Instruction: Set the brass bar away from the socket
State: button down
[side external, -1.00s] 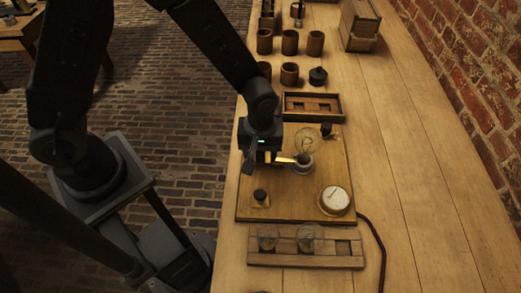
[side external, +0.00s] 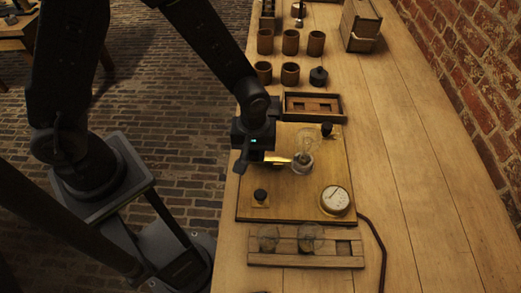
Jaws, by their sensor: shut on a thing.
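The brass bar (side external: 279,160) is a short bright strip sticking out to the right from my gripper (side external: 262,159), which is shut on it. Its right end reaches close to the socket (side external: 302,168) on the wooden board (side external: 285,207); I cannot tell whether they touch. A clear glass bulb (side external: 308,146) stands at the socket. The fingertips are small and dark, and partly hidden by the gripper body.
A round white gauge (side external: 335,199) and black knobs (side external: 260,195) (side external: 327,129) stand on the board. A rack (side external: 290,260) with glass jars lies in front, a wooden tray (side external: 335,106) and several brown cups (side external: 290,75) behind. The table's right side is clear.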

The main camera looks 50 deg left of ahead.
jog(key=shift+s+a, duration=0.3)
jog(key=shift+s, duration=0.05)
jog(key=c, duration=0.9)
grip_release()
notch_tip(320, 180, up, 14)
jog(key=shift+f, duration=0.1)
jog(key=s+a+r+m+t, duration=0.2)
jog(key=s+a+r+m, duration=0.1)
jog(key=r, duration=0.1)
jog(key=s+a+r+m+t, duration=0.1)
jog(key=s+a+r+m, duration=0.2)
jog(key=s+a+r+m+t, duration=0.2)
jog(key=s+a+r+m, duration=0.1)
jog(key=s+a+r, duration=0.1)
jog(key=shift+r+t, duration=0.3)
